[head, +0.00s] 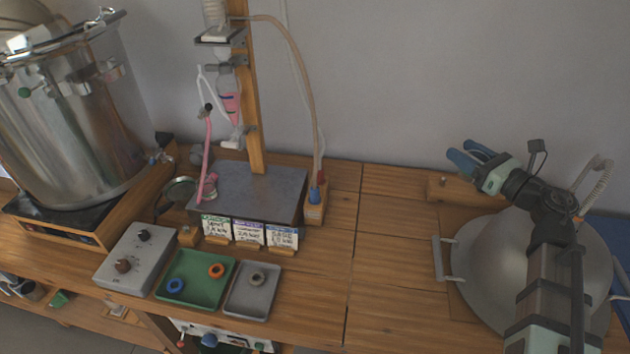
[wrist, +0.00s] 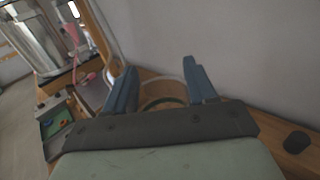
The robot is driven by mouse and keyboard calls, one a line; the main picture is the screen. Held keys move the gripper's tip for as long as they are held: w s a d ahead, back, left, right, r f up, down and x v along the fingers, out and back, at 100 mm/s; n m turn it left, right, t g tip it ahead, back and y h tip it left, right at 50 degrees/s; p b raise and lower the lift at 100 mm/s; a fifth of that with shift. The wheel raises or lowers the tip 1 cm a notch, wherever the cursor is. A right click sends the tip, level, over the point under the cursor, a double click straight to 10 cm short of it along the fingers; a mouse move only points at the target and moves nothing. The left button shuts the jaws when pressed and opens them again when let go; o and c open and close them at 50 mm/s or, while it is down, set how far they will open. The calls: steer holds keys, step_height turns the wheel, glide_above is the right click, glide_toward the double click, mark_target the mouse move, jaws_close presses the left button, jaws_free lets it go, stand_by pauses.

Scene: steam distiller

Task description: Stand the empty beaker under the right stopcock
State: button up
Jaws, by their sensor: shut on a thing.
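My gripper (head: 474,157) is at the right, raised above a wooden block on the bench. In the wrist view its two blue fingers (wrist: 160,88) stand apart with a clear, round-rimmed thing between them, which looks like the empty beaker (wrist: 164,101). In the head view the glass is too faint to make out. Forked glassware with pink liquid (head: 231,104) hangs on the wooden post at left. A white outlet, seemingly the right stopcock (head: 233,143), is above the grey platform (head: 262,191). A small vessel with pink liquid (head: 209,190) stands at the platform's left, under a pink tube.
Label cards (head: 248,233) line the platform's front. A green tray (head: 193,296), grey tray (head: 240,303) and control box (head: 137,258) lie in front. A steel lid (head: 481,262) is at right; the middle bench is clear.

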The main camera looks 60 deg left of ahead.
steer(key=s+a+f+n+g, duration=0.2)
steer(key=s+a+f, duration=0.35)
steer(key=s, duration=0.25)
steer(key=s+a+f+n+g+h, duration=0.1)
steer(key=s+a+f+g, duration=0.2)
steer(key=s+a+f, duration=0.4)
steer(key=s+a+f+n+g, duration=0.2)
steer(key=s+a+f, duration=0.15)
steer(key=s, duration=0.55)
glide_above(241, 183)
steer(key=shift+r, duration=0.1)
steer(key=shift+d+f, duration=0.1)
steer(key=shift+f, duration=1.65)
steer(key=shift+f, duration=0.15)
steer(key=o, duration=0.8)
steer(key=shift+o, duration=0.2)
